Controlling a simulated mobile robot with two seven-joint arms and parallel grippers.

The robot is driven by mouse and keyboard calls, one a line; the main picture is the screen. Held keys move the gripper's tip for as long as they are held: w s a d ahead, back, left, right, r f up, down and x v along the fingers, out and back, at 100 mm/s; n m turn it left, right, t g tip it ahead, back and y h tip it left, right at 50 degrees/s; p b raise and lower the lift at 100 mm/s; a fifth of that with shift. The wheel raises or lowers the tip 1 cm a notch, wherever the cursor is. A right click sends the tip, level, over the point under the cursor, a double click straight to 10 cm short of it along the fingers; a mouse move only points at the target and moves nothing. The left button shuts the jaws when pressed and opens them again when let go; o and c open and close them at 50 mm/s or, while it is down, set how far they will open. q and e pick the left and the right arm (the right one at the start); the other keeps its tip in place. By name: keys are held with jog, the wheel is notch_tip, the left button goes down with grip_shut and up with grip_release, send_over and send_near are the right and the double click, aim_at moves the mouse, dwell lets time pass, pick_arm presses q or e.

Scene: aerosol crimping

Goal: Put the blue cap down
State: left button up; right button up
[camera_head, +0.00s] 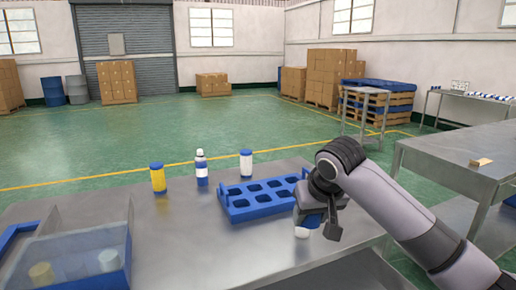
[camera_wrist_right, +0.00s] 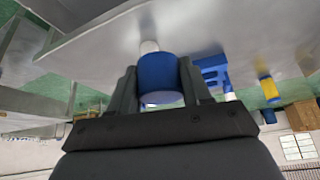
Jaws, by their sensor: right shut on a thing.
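My right gripper (camera_head: 318,217) is shut on the blue cap, just in front of the right end of the blue rack. In the right wrist view, the blue cap (camera_wrist_right: 160,75) sits between the two dark fingers of the gripper (camera_wrist_right: 158,82). In the head view the gripper partly hides the cap (camera_head: 311,221). My left gripper is not in view.
The blue rack (camera_head: 237,213) with empty holes stands on the metal table (camera_head: 180,235). Behind it are a yellow can (camera_head: 158,180), a blue-and-white bottle (camera_head: 201,171) and a white can with a blue top (camera_head: 246,166). A clear-walled blue bin (camera_head: 75,245) is at front left.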

jog(key=s+d+f, duration=0.3)
jog(key=s, duration=0.2)
jog(key=s+d+f+m, duration=0.1)
jog(key=s+d+f, duration=0.2)
jog(key=s, duration=0.3)
jog(key=s+d+f+m+h, duration=0.1)
jog(key=s+d+f, duration=0.2)
jog(key=s, duration=0.3)
jog(key=shift+d, duration=0.4)
jog(key=shift+s+d, duration=0.1)
jog(key=shift+s, duration=0.5)
